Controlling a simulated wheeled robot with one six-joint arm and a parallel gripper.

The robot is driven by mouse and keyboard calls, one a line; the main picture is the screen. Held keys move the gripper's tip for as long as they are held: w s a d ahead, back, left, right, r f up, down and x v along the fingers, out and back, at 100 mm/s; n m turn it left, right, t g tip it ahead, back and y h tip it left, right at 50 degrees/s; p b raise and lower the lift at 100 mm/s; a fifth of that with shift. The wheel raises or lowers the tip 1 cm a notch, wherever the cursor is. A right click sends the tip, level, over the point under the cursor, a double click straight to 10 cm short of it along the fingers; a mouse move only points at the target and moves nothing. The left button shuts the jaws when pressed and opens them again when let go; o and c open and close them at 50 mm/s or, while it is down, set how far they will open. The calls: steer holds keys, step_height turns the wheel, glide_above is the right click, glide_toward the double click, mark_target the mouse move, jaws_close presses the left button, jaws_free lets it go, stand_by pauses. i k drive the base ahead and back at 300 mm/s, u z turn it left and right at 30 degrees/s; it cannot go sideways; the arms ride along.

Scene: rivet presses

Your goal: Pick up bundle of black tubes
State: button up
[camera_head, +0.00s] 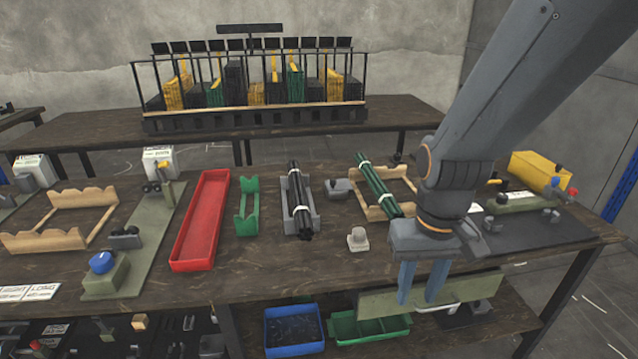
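The bundle of black tubes (297,195) lies lengthwise in a grey cradle (287,218) near the middle of the table, with white bands around it. My gripper (421,282) hangs at the front right of the table, to the right of the bundle and apart from it. Its two blue-grey fingers point down with a gap between them, and nothing shows between them. A bundle of dark green tubes (374,183) with white bands lies on a wooden cradle (404,190) between the black bundle and my arm.
A red tray (203,218) and a green cradle (247,205) stand left of the black bundle. Small grey blocks (357,239) sit to its right. A press with a yellow box (538,170) is at the right. A rack (255,118) stands on the back table. The front middle of the table is clear.

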mark_target(304, 225)
steer(key=u, duration=0.35)
steer(key=i, duration=0.9)
steer(key=u, duration=0.6)
